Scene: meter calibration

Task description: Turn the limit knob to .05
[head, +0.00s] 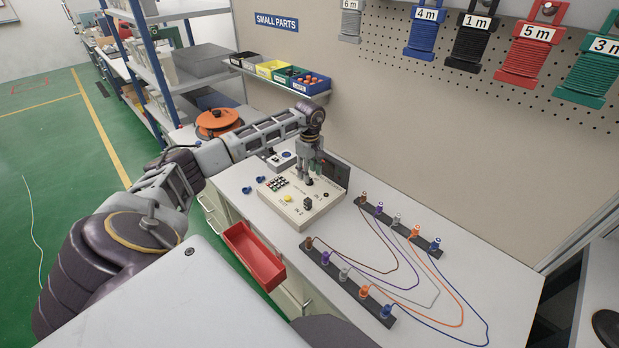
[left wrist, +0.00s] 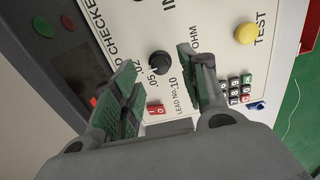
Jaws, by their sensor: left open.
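The limit knob (left wrist: 160,62) is a small black knob on the cream panel of the lead checker (head: 285,207), ringed by the labels .02, .05 and .10. I cannot tell which label it points at. In the left wrist view my left gripper (left wrist: 158,60) is open, with one finger on each side of the knob. I cannot tell whether either finger touches it. In the head view my left gripper (head: 312,180) reaches down over the back of the checker panel and hides the knob. My right gripper is not in view.
A dark display (head: 335,171) stands behind the panel. Two terminal strips (head: 400,226) (head: 348,283) with coloured leads lie to the right.

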